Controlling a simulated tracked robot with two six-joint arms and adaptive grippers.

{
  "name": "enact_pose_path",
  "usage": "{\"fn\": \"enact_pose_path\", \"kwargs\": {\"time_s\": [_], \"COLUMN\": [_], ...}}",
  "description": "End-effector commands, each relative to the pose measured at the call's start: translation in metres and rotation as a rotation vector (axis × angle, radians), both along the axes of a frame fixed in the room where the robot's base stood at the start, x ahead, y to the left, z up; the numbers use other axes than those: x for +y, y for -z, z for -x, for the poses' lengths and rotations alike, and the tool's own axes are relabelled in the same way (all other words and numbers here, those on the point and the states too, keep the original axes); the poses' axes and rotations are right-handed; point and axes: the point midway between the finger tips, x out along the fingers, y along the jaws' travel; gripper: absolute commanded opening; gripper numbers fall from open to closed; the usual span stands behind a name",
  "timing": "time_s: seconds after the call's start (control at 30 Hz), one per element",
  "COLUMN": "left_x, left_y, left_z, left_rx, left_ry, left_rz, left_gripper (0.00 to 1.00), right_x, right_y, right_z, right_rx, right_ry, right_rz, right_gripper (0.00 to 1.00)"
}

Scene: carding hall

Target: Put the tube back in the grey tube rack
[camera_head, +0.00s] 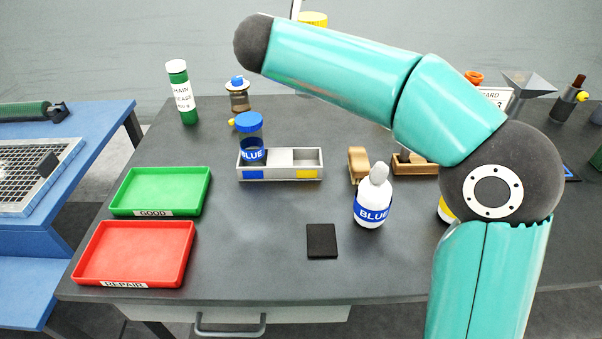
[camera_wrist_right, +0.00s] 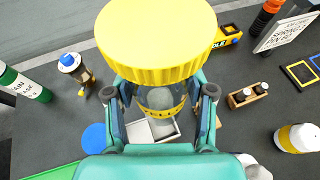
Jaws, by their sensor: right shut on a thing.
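The grey tube rack (camera_head: 282,174) stands mid-table with two compartments, a blue label on the left and a yellow one on the right. A tube with a blue cap (camera_head: 249,120) stands upright in its left compartment; the right one looks empty. My right gripper (camera_wrist_right: 162,103) is shut on a clear tube with a yellow cap (camera_wrist_right: 155,35), holding it above the table. In the head view only part of the yellow cap (camera_head: 313,18) shows behind my right arm, which hides the gripper there. The rack (camera_wrist_right: 168,131) is partly hidden behind the tube in the wrist view. My left gripper is not in view.
A green GOOD tray (camera_head: 160,212) and a red REPAIR tray (camera_head: 138,282) lie left. A white BLUE bottle (camera_head: 372,205) and a wooden block (camera_head: 358,163) stand right of the rack. A small oiler (camera_head: 238,95) and a green bottle (camera_head: 182,92) stand behind. A dark pad (camera_head: 321,241) lies in front.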

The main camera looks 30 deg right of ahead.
Motion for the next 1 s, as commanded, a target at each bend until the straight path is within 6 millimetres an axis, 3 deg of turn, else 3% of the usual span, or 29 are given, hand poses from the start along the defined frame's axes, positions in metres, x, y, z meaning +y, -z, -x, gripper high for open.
{"fn": "enact_pose_path", "kwargs": {"time_s": [0.07,0.27,0.7,0.83,1.0], "left_x": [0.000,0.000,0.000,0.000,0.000], "left_y": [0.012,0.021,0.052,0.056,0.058], "left_z": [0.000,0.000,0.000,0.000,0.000], "left_rx": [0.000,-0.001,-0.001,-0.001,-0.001], "left_ry": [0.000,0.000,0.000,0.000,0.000], "left_rz": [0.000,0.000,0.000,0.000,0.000], "left_gripper": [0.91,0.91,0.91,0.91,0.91], "right_x": [-0.001,-0.001,0.000,0.001,0.002], "right_y": [0.013,0.033,0.143,0.163,0.174], "right_z": [0.000,0.000,-0.001,-0.001,-0.002], "right_rx": [0.001,0.004,0.005,0.004,0.003], "right_ry": [0.002,0.002,-0.002,-0.002,-0.004], "right_rz": [0.000,0.002,0.001,0.001,0.001], "right_gripper": [0.19,0.19,0.19,0.19,0.19]}}
